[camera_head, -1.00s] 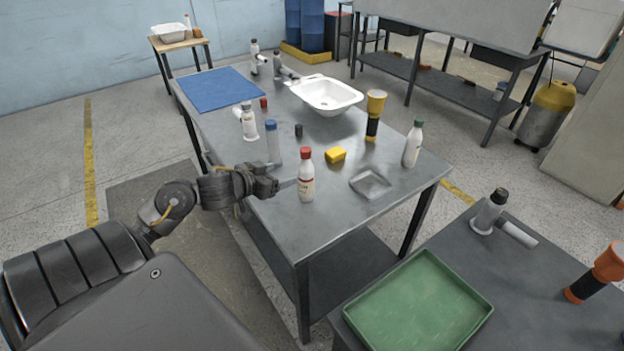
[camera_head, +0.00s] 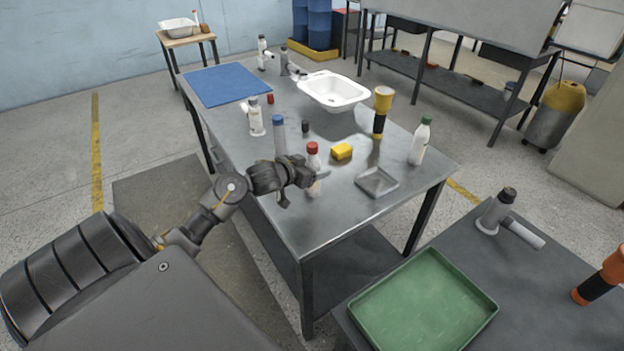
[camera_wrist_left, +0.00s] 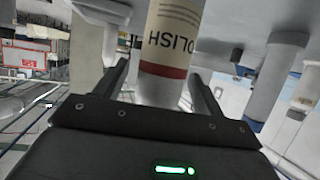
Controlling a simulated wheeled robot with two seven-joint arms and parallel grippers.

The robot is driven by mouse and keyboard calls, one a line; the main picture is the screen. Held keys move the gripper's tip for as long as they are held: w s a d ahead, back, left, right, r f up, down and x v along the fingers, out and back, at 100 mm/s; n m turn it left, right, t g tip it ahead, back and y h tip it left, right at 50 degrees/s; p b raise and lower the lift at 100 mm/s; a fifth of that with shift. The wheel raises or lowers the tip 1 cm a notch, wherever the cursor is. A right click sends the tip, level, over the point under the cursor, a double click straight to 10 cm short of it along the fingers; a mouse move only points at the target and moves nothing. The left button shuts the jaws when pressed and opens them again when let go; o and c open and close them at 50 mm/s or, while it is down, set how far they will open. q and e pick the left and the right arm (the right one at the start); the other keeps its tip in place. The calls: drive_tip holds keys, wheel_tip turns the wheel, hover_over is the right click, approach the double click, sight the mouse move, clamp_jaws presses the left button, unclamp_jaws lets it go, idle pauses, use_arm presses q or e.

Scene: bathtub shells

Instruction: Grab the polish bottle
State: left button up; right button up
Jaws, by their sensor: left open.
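The polish bottle (camera_head: 313,188) is white with a red cap and stands upright on the metal table. My left gripper (camera_head: 318,177) is at the bottle, level with its body and partly covering it in the head view. In the left wrist view the bottle (camera_wrist_left: 172,45) shows the word POLISH and a dark red band. The gripper is open. My right gripper is out of view.
A blue-capped bottle (camera_head: 279,135) stands just behind the arm. A green tray (camera_head: 424,307) lies on the nearer table.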

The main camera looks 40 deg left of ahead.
use_arm(q)
drive_tip(key=shift+w+f, duration=0.1)
drive_tip(key=shift+w, duration=0.1)
drive_tip(key=c, duration=1.1)
drive_tip(key=shift+c, duration=0.2)
